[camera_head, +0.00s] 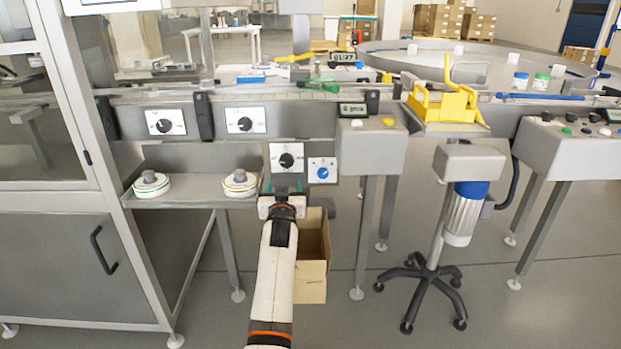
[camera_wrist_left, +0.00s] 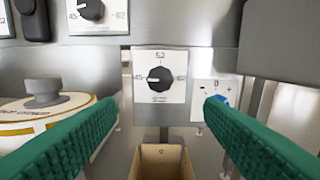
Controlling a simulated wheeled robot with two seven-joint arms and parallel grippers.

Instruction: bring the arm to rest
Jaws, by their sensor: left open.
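My left gripper (camera_head: 282,187) is raised in front of the machine's lower dial panel in the head view. In the left wrist view, its two green ribbed fingers (camera_wrist_left: 160,125) stand wide apart with nothing between them. Beyond them is a white dial plate with a black knob (camera_wrist_left: 159,79), which also shows in the head view (camera_head: 287,160). A blue knob (camera_head: 322,172) sits just right of it. The fingers appear apart from both knobs. My right gripper is in neither view.
Two round white lidded pieces (camera_head: 152,184) (camera_head: 240,183) rest on the metal shelf (camera_head: 196,192) at left. An open cardboard box (camera_head: 312,280) stands below the gripper. A wheeled stand (camera_head: 432,265) is at right. Two more dials (camera_head: 165,122) (camera_head: 246,120) sit above the shelf.

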